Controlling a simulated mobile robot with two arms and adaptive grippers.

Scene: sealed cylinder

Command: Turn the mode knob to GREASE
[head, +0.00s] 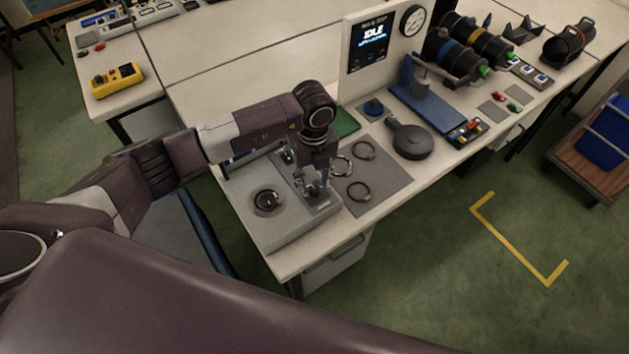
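My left gripper (318,188) points down over the dark control strip of a grey box (285,237) on the bench. Its fingers reach close to the strip, but they are too small and dark to tell whether they are open, shut or touching anything. I cannot make out a mode knob or a GREASE mark; the gripper covers part of the strip. A round dark recess with a ring (267,201) sits in the box top, left of the gripper. A display (371,44) on the upright panel behind reads IDLE. My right gripper is not in view.
A grey mat (386,184) with several rings lies right of the box. Beyond it are a dark round pan-like object (412,139), a blue stand (428,112) and black cylinders (450,57). A yellow meter (115,78) sits on the left table.

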